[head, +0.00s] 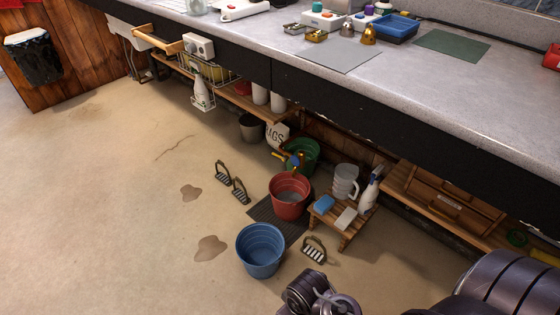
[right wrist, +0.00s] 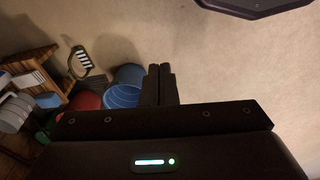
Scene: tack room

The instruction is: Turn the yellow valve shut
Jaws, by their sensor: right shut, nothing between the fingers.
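A small yellow lever-like piece (head: 277,154) shows in the head view beside the green bucket, next to a small blue piece (head: 294,160). It looks like the yellow valve, but it is too small to tell how its handle is turned. My right gripper (right wrist: 160,84) shows in the right wrist view with its two dark fingers together and nothing between them. It is apart from the buckets, and the yellow piece cannot be made out in that view. My left gripper is not in view.
A green bucket (head: 304,150), red bucket (head: 290,198) and blue bucket (head: 261,252) stand on the floor. A wooden stool (head: 341,232) holds a jug, spray bottle and blocks. Stirrups (head: 239,191) lie nearby. The counter (head: 430,85) overhangs; floor at left is clear apart from puddles.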

